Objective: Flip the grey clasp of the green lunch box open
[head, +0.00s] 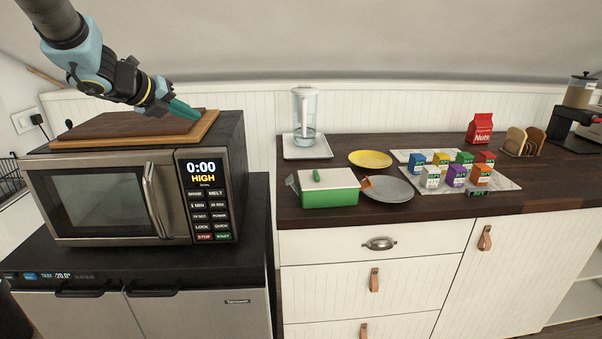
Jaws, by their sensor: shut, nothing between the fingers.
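The green lunch box (330,197) with a pale lid sits near the front left of the dark wooden counter.
The microwave (110,197) with wooden boards (130,127) on top stands left of the counter. A glass jug (304,115), yellow plate (370,159) and grey plate (388,189) surround the box. Several small cartons (455,175) stand to the right. A gap separates the counter from the microwave stand.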

